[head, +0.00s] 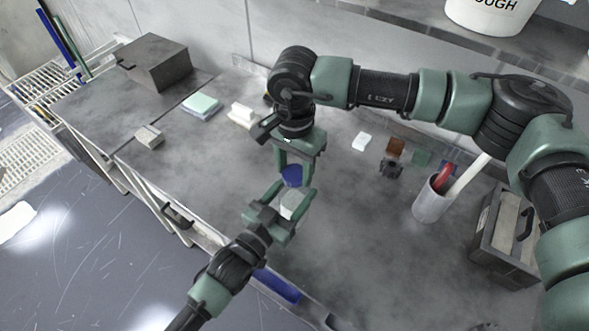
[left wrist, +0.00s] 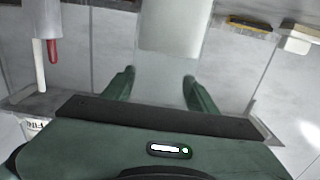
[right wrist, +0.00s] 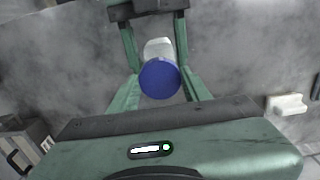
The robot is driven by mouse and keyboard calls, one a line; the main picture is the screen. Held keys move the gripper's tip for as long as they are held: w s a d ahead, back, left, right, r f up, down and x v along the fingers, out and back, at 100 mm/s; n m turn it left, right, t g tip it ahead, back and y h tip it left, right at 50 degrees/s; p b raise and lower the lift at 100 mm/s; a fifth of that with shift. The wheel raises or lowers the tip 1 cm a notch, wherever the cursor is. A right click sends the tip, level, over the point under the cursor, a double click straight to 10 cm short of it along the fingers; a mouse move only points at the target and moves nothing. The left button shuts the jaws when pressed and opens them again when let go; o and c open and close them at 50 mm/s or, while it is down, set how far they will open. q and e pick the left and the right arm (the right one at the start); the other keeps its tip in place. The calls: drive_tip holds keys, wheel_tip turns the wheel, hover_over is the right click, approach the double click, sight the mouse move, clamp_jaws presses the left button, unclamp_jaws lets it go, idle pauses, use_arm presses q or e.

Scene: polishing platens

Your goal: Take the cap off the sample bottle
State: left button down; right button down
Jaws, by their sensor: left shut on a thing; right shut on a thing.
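The sample bottle (head: 291,204) is a pale, whitish cylinder held above the middle of the bench. My left gripper (head: 290,198) is shut around its body, and the bottle also shows at the top of the left wrist view (left wrist: 172,25). The blue cap (head: 291,176) is just above the bottle in the head view. My right gripper (head: 292,168) comes from above and is shut on the cap. In the right wrist view the round blue cap (right wrist: 160,80) sits between the fingers, with the pale bottle (right wrist: 158,48) directly beyond it. I cannot tell whether cap and bottle touch.
The grey bench (head: 345,235) is clear around the grippers. A cup with sticks (head: 431,201) and a grey caddy (head: 503,238) stand right. Small blocks (head: 396,147) lie behind. A dark box (head: 154,62), a pad stack (head: 201,105) and a small block (head: 149,137) are left.

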sight(295, 173)
drive_tip(key=shift+r, duration=2)
use_arm(q)
drive_tip(key=shift+c, duration=1.9)
unclamp_jaws()
